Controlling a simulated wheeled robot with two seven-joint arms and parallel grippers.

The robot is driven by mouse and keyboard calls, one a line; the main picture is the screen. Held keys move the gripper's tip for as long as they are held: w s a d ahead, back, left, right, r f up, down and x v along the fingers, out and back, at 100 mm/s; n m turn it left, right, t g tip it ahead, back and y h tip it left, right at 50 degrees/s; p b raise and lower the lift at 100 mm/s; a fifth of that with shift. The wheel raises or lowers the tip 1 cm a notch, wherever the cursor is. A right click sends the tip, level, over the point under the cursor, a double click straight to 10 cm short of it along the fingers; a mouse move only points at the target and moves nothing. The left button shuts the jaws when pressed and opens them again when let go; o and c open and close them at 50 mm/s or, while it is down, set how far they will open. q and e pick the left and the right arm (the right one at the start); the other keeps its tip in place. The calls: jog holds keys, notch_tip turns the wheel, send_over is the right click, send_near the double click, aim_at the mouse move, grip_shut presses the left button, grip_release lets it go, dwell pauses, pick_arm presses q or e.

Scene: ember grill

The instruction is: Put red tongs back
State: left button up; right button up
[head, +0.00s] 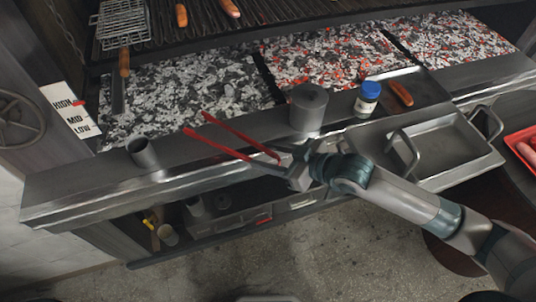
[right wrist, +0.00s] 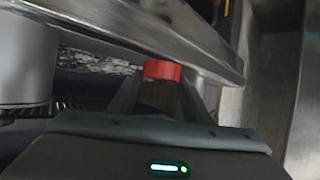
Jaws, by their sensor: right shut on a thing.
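The red tongs (head: 240,152) show in the head view above the front metal ledge, their two red arms spread apart and pointing left. My right gripper (head: 287,167) is shut on the tongs at their right end. In the right wrist view a red part of the tongs (right wrist: 162,70) shows between the fingers; the rest is hidden. An open grey metal cup (head: 143,153) stands on the ledge left of the tongs, apart from them. A larger metal canister (head: 308,108) stands just behind my right gripper. My left gripper is not in view.
A blue-lidded jar (head: 367,99) stands right of the canister. A dark tray (head: 425,88) with a sausage lies beyond it. An empty metal tray (head: 462,160) with raised handles is at right. Coals (head: 190,90) lie behind the ledge. The ledge between cup and canister is clear.

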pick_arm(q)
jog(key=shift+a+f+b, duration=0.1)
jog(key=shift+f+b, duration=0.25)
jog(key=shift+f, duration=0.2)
pick_arm(e)
jog(key=shift+f, duration=1.15)
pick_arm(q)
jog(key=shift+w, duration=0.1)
pick_arm(e)
jog(key=o, duration=0.8)
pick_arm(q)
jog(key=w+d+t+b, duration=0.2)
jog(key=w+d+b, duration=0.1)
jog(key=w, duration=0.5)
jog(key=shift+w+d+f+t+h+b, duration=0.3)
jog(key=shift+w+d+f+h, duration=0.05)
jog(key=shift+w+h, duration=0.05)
pick_arm(e)
jog(key=v, duration=1.7)
